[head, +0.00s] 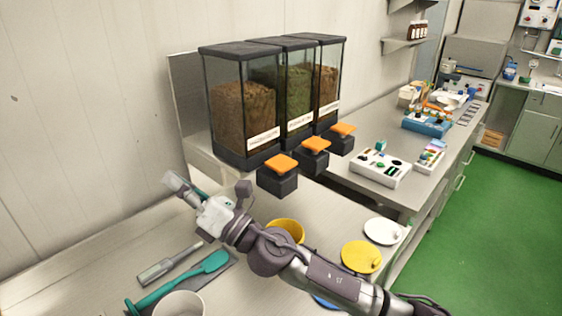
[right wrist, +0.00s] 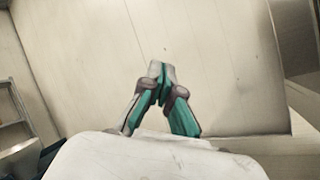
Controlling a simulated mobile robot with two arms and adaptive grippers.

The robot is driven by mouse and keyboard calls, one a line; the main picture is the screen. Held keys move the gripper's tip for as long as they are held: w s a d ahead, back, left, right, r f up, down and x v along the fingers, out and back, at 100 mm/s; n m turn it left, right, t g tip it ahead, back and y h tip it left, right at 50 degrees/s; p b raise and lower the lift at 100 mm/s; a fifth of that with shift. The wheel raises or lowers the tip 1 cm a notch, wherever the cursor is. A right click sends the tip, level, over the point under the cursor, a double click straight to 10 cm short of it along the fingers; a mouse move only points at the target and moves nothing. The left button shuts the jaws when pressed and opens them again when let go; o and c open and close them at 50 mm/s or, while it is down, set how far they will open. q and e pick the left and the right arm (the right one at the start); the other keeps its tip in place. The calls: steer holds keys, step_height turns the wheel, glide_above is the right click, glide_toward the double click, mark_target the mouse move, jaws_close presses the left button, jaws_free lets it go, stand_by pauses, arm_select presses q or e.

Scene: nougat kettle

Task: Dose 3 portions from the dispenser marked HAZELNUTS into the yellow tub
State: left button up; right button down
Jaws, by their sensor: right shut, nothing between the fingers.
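Three clear dispensers with dark lids stand in a row at the back of the bench. The nearest (head: 243,115) holds brown contents; its label (head: 263,139) may read HAZELNUTS but is too small to be sure. An orange-topped dark block (head: 278,172) sits in front of it. The yellow tub (head: 290,226) is below, partly hidden by my right arm. My right gripper (head: 174,181) is left of the dispensers, near the wall, shut and empty. Its teal-padded fingers meet at the tips in the right wrist view (right wrist: 161,70). My left gripper is not in view.
Orange-topped blocks (head: 315,153) also front the other dispensers. A teal spoon (head: 190,279) and a grey tool (head: 169,265) lie front left, by a white tub (head: 180,304). A yellow disc (head: 361,257) and a white disc (head: 384,231) lie right of my arm.

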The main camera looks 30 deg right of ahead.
steer(key=a+n+g+y, duration=0.35)
steer(key=n+g, duration=0.55)
steer(key=n, duration=0.7)
steer(key=w+d+f+n+h, duration=0.2)
steer(key=w+d+n+h, duration=0.75)
steer(key=d+h, duration=0.4)
steer(key=d+r+h, duration=0.2)
steer(key=d, duration=0.6)
steer(key=w+d+r+h, duration=0.1)
steer(key=d+r+h, duration=0.2)
steer(key=d, duration=0.6)
steer(key=shift+w+d+r, duration=0.15)
steer(key=shift+w+d, duration=0.05)
steer(key=shift+w, duration=0.05)
